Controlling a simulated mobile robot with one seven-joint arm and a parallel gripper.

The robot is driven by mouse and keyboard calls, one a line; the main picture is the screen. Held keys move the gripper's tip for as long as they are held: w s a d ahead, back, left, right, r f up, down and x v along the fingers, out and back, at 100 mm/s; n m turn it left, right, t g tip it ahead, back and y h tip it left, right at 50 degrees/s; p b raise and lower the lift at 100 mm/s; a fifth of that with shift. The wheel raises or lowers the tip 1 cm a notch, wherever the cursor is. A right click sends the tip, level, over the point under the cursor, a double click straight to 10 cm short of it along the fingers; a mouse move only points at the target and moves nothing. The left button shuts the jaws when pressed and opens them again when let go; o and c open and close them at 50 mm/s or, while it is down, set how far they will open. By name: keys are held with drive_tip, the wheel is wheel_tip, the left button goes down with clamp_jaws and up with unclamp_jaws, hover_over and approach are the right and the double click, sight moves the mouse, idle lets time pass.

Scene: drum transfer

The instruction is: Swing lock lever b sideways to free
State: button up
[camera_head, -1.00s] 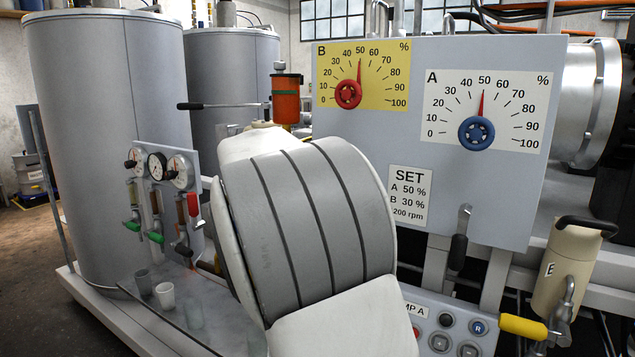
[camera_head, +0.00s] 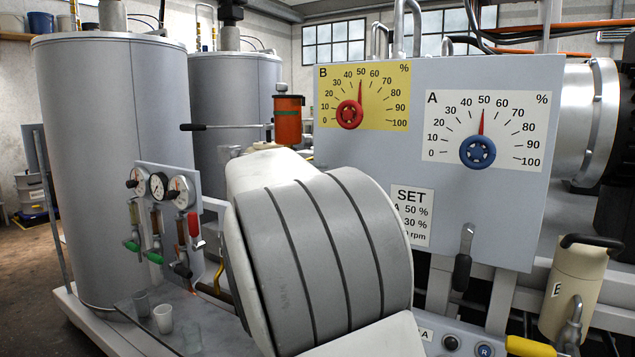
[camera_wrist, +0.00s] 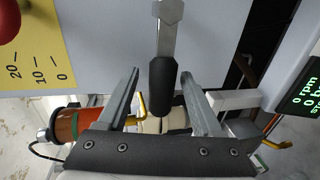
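A lever with a pale metal shank and a black grip (camera_wrist: 163,88) shows in the wrist view, against the grey panel below the yellow B scale. Its grip points towards the picture's bottom, between the fingers of my gripper (camera_wrist: 160,68). The gripper is open, with a gap on each side of the grip. In the head view, my arm covers the gripper and the area under the B dial (camera_head: 349,114). Another lever with a black handle (camera_head: 463,270) hangs down under the A dial (camera_head: 477,151). No label tells which lever is b.
The grey panel (camera_head: 500,215) stands close to my arm. An orange cylinder (camera_head: 288,122) is at its left, also low left in the wrist view (camera_wrist: 85,125). A beige canister (camera_head: 575,285) hangs at right. Gauges (camera_head: 158,187) and cups (camera_head: 163,319) are at left.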

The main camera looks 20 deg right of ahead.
drive_tip(key=shift+s, duration=0.1)
drive_tip(key=p+v, duration=0.2)
drive_tip(key=v, duration=1.5)
drive_tip(key=shift+a, duration=0.15)
drive_tip(key=shift+s, duration=0.1)
